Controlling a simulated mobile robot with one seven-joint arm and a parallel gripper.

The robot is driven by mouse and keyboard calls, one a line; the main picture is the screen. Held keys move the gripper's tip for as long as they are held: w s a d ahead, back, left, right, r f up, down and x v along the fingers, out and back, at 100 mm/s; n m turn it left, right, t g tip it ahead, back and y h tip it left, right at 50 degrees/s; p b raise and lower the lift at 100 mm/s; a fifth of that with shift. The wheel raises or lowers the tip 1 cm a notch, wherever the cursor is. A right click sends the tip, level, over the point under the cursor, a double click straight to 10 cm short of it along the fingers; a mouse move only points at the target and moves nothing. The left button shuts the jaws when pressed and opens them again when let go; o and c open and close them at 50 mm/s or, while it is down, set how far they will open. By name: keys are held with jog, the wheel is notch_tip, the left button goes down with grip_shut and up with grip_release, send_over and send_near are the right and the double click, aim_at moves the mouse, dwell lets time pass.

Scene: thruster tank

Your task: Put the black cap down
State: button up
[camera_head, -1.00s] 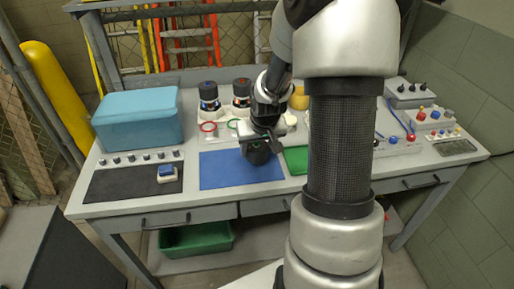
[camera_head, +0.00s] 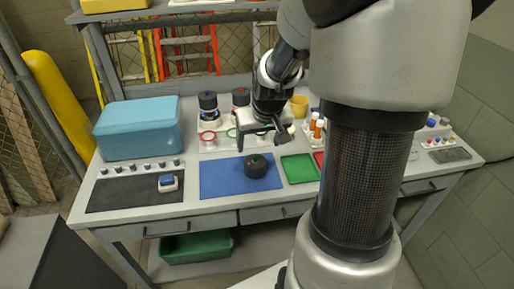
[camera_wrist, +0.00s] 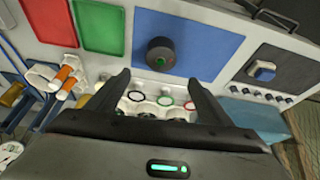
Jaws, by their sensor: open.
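The black cap (camera_head: 256,165) is a short dark cylinder with a small green mark on its top. It rests on the blue mat (camera_head: 218,177), right of the mat's middle in the head view. In the wrist view the cap (camera_wrist: 160,54) lies beyond the fingertips, on the blue mat (camera_wrist: 208,40). My gripper (camera_head: 262,140) is open and empty, above and behind the cap and apart from it. Its two spread fingers show in the wrist view (camera_wrist: 160,80).
A green tray (camera_head: 299,168) lies right of the blue mat, with a red one beside it. A dark mat (camera_head: 120,190) with a small blue-topped block (camera_head: 168,182) is at left. A blue box (camera_head: 138,128) stands behind it. Bottles and rings stand at the back.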

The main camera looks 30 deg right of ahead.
jog(key=shift+v, duration=1.55)
